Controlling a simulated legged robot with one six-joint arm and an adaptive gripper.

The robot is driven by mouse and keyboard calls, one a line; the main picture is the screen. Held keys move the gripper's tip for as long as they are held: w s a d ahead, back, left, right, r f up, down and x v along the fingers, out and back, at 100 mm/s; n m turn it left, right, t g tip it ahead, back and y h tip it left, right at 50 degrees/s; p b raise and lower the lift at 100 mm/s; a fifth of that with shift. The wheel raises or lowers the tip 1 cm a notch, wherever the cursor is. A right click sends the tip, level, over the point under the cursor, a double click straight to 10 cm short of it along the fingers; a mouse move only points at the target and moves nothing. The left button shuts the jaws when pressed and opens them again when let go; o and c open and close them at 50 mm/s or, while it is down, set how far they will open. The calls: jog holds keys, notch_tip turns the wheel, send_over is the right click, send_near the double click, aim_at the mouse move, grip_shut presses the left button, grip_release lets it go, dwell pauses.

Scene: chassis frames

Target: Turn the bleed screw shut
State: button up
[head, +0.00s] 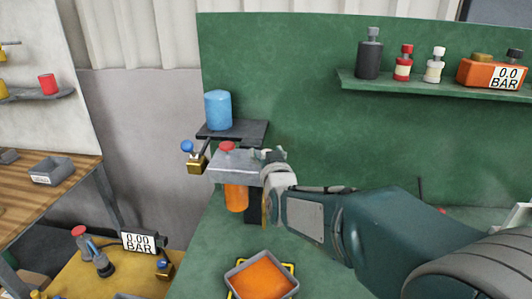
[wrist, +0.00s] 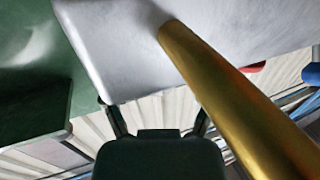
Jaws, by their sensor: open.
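In the head view a grey metal block (head: 233,163) carries a red cap (head: 227,146) on top and an orange cylinder (head: 236,196) below. A brass fitting with a blue knob (head: 187,146) sits at its left end. My gripper (head: 268,156) is at the block's right end, open; its fingertips are partly lost against the block. In the wrist view a thick brass rod (wrist: 235,95) crosses in front of the pale block (wrist: 120,40), and the dark gripper (wrist: 157,130) shows at the bottom with nothing seen between its fingers. I cannot tell which part is the bleed screw.
A blue cylinder (head: 218,110) stands on a dark shelf (head: 258,130) behind the block. An orange-filled tray (head: 234,277) lies below. A yellow bench (head: 130,277) is at lower left.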

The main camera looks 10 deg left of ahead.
jog(key=v, duration=1.2)
jog(key=shift+a, duration=0.1)
